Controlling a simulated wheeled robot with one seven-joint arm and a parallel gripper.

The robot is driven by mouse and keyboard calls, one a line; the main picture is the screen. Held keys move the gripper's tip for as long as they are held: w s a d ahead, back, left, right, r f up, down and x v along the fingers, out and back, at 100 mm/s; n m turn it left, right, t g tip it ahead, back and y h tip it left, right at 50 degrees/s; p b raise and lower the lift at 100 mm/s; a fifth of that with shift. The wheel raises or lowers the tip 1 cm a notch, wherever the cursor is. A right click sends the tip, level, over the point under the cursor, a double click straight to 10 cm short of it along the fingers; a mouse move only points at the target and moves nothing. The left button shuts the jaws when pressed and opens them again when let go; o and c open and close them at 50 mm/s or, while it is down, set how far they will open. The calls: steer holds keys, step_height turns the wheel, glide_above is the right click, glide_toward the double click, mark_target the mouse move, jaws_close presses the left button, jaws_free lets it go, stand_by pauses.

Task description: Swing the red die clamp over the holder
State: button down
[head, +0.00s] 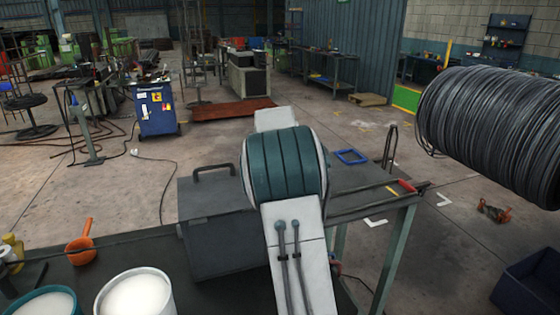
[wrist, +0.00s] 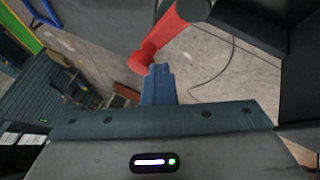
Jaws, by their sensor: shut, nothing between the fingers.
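The red die clamp (wrist: 168,34) shows in the wrist view as a red arm with a rounded knob at its lower end. Its upper end meets a dark grey block (wrist: 250,22), which may be part of the holder; I cannot tell for sure. My gripper (wrist: 159,70) has its blue fingers shut and empty. The fingertips appear right beside the knob; whether they touch it is unclear. In the head view my own arm hides the gripper, and I cannot make out the clamp or holder there for certain.
A red-handled tool (head: 405,187) lies at a table edge. A large wire coil (head: 490,125) hangs at right. Open floor lies beyond.

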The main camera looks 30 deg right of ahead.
stand_by(0.3)
steer(key=s+a+r+b, duration=0.2)
steer(key=s+a+r, duration=0.3)
steer(key=a+r, duration=0.3)
steer(key=shift+b, duration=0.4)
steer(key=shift+s, duration=0.1)
